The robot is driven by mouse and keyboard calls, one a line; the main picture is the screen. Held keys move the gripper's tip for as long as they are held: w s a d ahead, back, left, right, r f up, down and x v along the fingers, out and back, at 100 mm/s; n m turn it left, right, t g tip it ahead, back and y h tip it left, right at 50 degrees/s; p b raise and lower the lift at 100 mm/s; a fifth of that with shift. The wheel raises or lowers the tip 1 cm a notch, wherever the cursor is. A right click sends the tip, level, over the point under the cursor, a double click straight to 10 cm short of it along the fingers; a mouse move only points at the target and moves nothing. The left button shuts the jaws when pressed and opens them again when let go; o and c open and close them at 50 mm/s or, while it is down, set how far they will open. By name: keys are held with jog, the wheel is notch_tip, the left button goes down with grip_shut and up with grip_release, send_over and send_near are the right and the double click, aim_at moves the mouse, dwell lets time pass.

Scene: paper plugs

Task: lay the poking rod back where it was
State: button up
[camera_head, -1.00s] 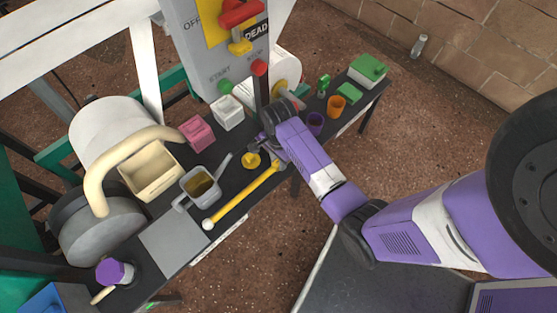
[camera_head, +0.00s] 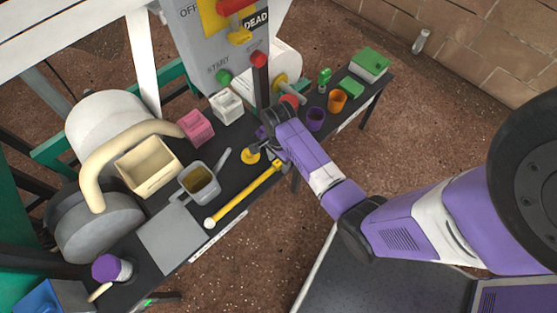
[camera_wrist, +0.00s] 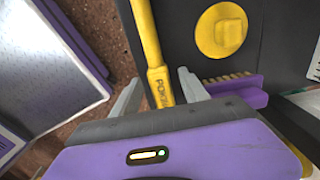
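The poking rod (camera_head: 243,194) is long and yellow with a white ball end. It lies along the front edge of the dark bench (camera_head: 226,183) in the head view, its other end at my gripper (camera_head: 282,160). In the wrist view the rod (camera_wrist: 150,45), with dark lettering on its thicker end, passes between the two fingers of my gripper (camera_wrist: 159,84). The fingers stand apart with a gap on each side of the rod. Whether the rod fully rests on the bench is hard to tell.
A yellow round piece (camera_head: 251,156) sits just behind the rod. A grey pot (camera_head: 199,184) and a flat grey plate (camera_head: 169,239) are to the left. Purple (camera_head: 316,119) and orange (camera_head: 337,101) cups stand right of my gripper. A purple brush (camera_wrist: 240,90) is close beside the right finger.

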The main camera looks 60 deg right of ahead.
notch_tip(320, 180, up, 8)
jog(key=shift+f+p, duration=0.1)
jog(key=shift+p, duration=1.05)
